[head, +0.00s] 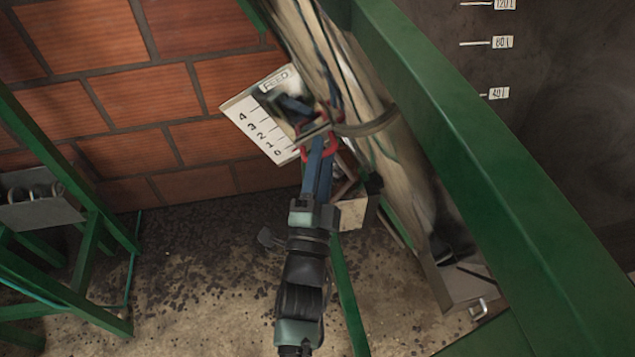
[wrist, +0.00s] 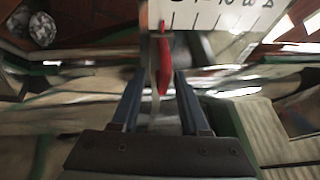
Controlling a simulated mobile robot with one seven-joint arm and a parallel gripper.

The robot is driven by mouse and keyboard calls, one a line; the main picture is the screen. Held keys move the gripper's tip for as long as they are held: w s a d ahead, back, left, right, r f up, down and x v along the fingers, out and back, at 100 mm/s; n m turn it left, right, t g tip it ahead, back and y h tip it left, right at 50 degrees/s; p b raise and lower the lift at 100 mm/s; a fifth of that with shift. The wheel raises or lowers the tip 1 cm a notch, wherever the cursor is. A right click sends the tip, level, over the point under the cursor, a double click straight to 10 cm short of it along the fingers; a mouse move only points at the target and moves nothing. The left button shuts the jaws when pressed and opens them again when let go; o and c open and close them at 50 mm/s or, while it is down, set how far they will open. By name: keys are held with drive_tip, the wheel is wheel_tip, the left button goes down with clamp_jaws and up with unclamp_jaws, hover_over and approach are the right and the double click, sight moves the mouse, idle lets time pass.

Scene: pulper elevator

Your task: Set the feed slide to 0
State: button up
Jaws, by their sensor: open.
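The feed scale (head: 258,124) is a pale plate labelled FEED, with marks numbered from 4 down to 0, in front of the brick wall. Part of the plate (wrist: 215,14) shows at the top of the wrist view. A red part of the feed slide (head: 301,152) is beside the plate, partly hidden by my fingers. My gripper (head: 322,142) has its blue fingers reaching up to it. In the wrist view, my gripper (wrist: 160,76) is open, with the red part (wrist: 164,64) between or just beyond the fingertips. Contact and the exact slide reading cannot be told.
A green frame beam (head: 490,170) runs diagonally at right, before a dark tank wall with litre marks (head: 502,42). A pale, worn chute (head: 345,70) lies behind the slide. A green stand (head: 85,250) is at left. Speckled floor (head: 200,280) is open between.

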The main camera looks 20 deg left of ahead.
drive_tip(key=v, duration=1.2)
drive_tip(key=shift+s, duration=0.25)
drive_tip(key=shift+f, duration=0.1)
